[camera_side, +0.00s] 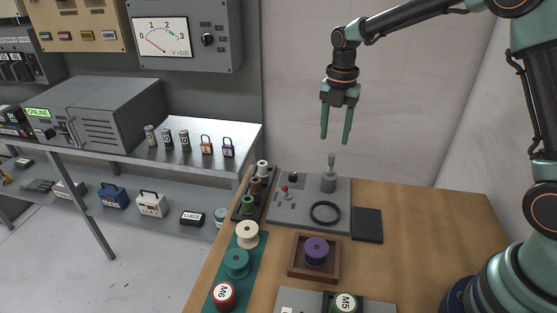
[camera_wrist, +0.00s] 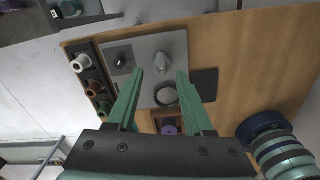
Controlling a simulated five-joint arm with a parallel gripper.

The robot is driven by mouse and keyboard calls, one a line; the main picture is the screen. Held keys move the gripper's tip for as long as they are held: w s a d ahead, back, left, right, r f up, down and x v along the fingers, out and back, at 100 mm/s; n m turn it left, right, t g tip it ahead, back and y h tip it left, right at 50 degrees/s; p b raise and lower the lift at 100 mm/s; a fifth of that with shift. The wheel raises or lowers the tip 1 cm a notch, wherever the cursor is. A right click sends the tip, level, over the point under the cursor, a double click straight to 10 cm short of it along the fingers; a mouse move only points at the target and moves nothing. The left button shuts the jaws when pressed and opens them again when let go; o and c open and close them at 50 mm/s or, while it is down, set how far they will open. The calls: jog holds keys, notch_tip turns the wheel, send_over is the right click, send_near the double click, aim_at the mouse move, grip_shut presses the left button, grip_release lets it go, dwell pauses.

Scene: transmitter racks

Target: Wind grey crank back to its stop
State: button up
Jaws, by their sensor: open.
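A light grey panel (camera_side: 292,211) lies at the back of the wooden bench. On it stands a grey upright piece (camera_side: 329,180) with a narrow knob on top, which looks like the grey crank; its turning arm is not clear. It also shows in the wrist view (camera_wrist: 161,63), beyond and between my fingertips. My gripper (camera_side: 335,137) hangs above the panel, pointing down, with two green fingers apart and nothing between them. It is well above the grey piece and touches nothing. In the wrist view my gripper (camera_wrist: 160,73) shows the same open gap.
The panel also holds a black ring (camera_side: 325,203), a red-topped lever (camera_side: 284,190) and a dark knob (camera_side: 296,183). A dark pad (camera_side: 367,225) lies to its right. A spool rack (camera_side: 238,213) stands left. A purple spool (camera_side: 316,250) sits in a wooden tray in front. Bench right is clear.

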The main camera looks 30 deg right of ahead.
aim_at(333, 156)
notch_tip(333, 156, up, 7)
jog(key=shift+f, duration=0.2)
dwell(0.3)
jog(key=s+a+r+m+t, duration=0.1)
jog(key=s+r+m+t, duration=0.1)
jog(key=s+m, duration=0.7)
jog(key=s+r+m+t, duration=0.2)
jog(key=s+m, duration=0.7)
jog(key=m, duration=0.6)
jog(key=shift+a+t, duration=0.35)
jog(key=shift+t, duration=0.45)
jog(key=shift+o, duration=0.5)
jog(key=shift+w, duration=0.1)
